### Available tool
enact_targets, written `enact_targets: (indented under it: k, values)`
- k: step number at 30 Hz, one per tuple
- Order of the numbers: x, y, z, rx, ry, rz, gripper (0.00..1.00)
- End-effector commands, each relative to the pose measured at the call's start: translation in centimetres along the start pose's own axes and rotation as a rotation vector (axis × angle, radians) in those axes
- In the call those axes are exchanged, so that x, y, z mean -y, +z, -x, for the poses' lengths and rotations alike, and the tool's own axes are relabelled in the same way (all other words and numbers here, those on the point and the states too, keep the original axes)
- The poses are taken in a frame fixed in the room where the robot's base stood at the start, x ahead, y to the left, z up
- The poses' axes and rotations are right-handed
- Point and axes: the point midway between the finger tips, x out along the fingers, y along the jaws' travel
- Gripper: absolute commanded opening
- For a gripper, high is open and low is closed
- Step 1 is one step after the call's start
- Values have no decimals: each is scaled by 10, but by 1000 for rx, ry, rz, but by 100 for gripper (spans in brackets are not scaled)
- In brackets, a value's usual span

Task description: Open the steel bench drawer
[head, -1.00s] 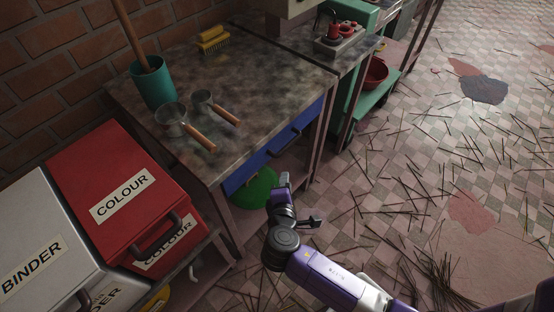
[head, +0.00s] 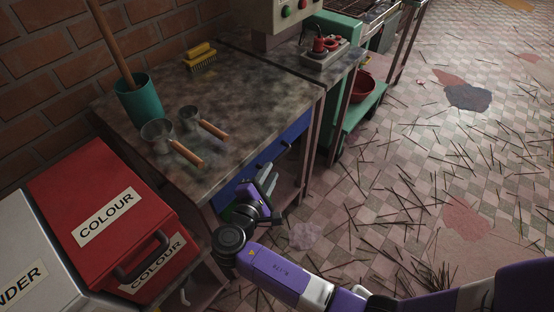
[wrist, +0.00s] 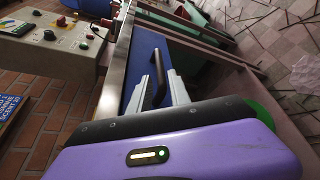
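The steel bench (head: 235,105) has a blue drawer (head: 293,131) under its top, and the drawer looks closed. In the wrist view the blue drawer front (wrist: 146,48) carries a dark bar handle (wrist: 160,82). My gripper (head: 270,183) is in front of the drawer in the head view and hides part of it. In the wrist view my gripper's two pale fingers (wrist: 160,86) are apart, with the near end of the handle seen between them. I cannot tell whether either finger touches the handle.
On the bench stand a teal pot (head: 138,101), two scoops with wooden handles (head: 187,152) and a yellow brush (head: 200,57). Red COLOUR bin (head: 105,215) is at the left. A control box (wrist: 52,45) shows in the wrist view. Open floor with scattered sticks lies right.

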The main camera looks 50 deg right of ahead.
Motion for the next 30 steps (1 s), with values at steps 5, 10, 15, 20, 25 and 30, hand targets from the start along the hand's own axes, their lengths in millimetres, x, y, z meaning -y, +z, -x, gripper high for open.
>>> enact_targets:
  k: [5,10,15,20,25,30]
  values:
    - [1,0,-26,1,-2,-1,23]
    - [1,0,-51,0,-2,-1,23]
    - [1,-1,-66,-3,-1,-1,23]
    - [1,-1,-70,-3,-1,-1,23]
    - [1,-1,-70,-3,0,-1,23]
    - [1,-1,-70,-3,0,-1,0]
